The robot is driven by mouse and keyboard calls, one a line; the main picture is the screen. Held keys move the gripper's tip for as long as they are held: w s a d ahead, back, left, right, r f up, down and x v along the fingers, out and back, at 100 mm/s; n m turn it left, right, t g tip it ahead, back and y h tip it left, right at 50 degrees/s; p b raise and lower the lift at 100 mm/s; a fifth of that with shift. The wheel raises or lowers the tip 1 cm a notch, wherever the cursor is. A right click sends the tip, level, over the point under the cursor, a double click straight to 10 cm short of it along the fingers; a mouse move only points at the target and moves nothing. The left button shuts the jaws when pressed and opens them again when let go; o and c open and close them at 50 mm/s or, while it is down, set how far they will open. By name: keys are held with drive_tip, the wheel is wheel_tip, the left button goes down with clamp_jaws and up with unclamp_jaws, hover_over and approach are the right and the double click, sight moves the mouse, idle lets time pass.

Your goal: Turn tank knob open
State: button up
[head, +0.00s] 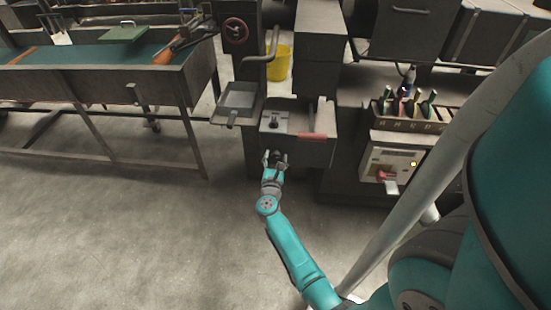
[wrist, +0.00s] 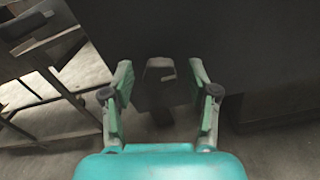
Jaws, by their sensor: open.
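My gripper (head: 275,158) is in front of a dark grey tank-like box (head: 312,151) in the head view. In the wrist view its two green fingers (wrist: 161,88) are spread apart. A dark knob-like shape (wrist: 160,72) with a lighter edge lies between the fingers, against the dark front face. I cannot tell whether the fingers touch it. In the head view the gripper largely hides this spot. A small black knob (head: 274,121) stands on a light plate on top of the box.
A red handwheel (head: 235,31) is on the column above a small grey tray (head: 238,97). A red-handled piece (head: 312,136) lies on the box's edge. A rack of coloured-handled tools (head: 410,105) is at right. A workbench (head: 95,72) stands at left. The floor between is clear.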

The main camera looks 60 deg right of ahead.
drive_tip(key=shift+d, duration=0.1)
clamp_jaws()
drive_tip(key=shift+n, duration=0.4)
